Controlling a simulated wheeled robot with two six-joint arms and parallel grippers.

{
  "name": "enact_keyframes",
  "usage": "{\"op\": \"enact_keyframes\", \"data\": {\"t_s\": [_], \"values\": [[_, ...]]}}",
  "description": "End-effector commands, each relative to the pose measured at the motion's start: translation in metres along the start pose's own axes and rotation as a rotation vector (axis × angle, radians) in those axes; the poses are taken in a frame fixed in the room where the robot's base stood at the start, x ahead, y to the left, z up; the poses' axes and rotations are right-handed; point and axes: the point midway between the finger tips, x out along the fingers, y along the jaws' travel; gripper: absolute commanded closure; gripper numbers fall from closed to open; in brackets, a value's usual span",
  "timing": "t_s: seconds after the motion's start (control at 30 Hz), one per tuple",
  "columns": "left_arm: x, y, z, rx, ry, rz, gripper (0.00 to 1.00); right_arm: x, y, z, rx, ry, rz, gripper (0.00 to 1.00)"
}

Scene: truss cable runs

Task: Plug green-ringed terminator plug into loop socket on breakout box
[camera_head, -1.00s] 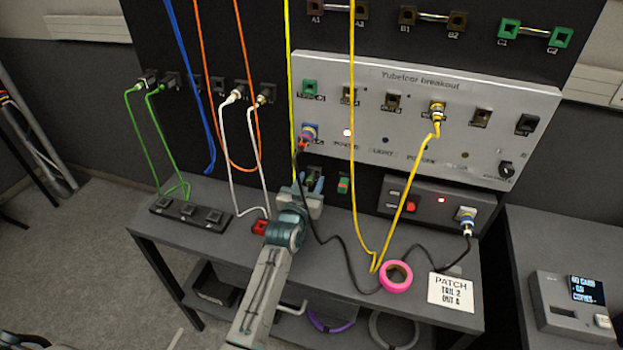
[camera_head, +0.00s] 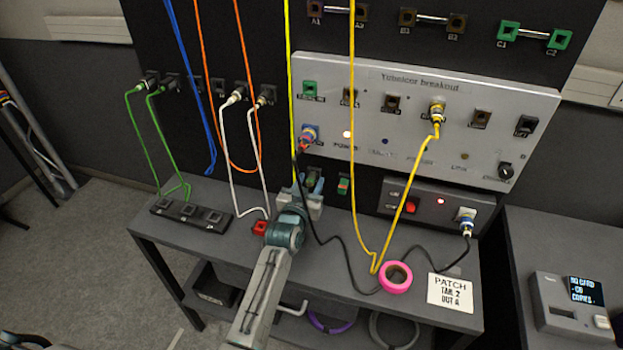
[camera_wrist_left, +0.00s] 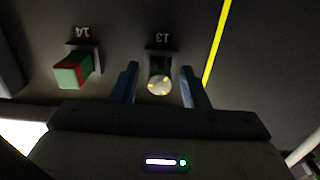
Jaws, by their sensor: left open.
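My left gripper (camera_head: 309,184) is open at the lower part of the black panel. In the left wrist view its two fingers (camera_wrist_left: 159,86) stand on either side of a round plug (camera_wrist_left: 160,82) with a pale yellowish end, at the place marked 13. No green ring can be made out on it there; in the head view the gripper partly hides it. The fingers do not visibly grip it. The breakout box (camera_head: 400,77) is above. A green socket (camera_head: 310,90) is at its upper left; its label is too small to read.
A green block with a red stripe (camera_wrist_left: 75,71) sits at place 14, beside the gripper. A yellow cable (camera_head: 289,95) hangs close by. A black cable (camera_head: 335,240) and pink tape roll (camera_head: 395,278) lie on the grey bench (camera_head: 190,245).

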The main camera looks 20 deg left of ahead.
Motion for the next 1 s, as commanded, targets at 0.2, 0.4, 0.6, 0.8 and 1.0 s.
{"op": "enact_keyframes", "data": {"t_s": [0.2,0.4,0.6,0.8,1.0], "values": [[0.000,0.000,0.000,0.000,0.000,0.000,0.83,0.000,0.000,0.000,0.000,0.000,0.000,0.54],[0.000,0.000,0.000,0.000,0.000,0.000,1.00,0.000,0.000,0.000,0.000,0.000,0.000,0.54],[-0.001,0.000,0.000,0.000,0.000,0.000,1.00,0.000,0.000,0.000,0.000,-0.001,0.000,0.54],[-0.008,0.000,0.000,-0.001,0.000,0.000,1.00,-0.002,0.001,0.000,0.000,-0.001,0.001,0.54],[-0.018,0.000,0.000,-0.001,0.000,0.000,1.00,-0.005,0.002,0.000,-0.001,-0.001,0.001,0.54]]}}
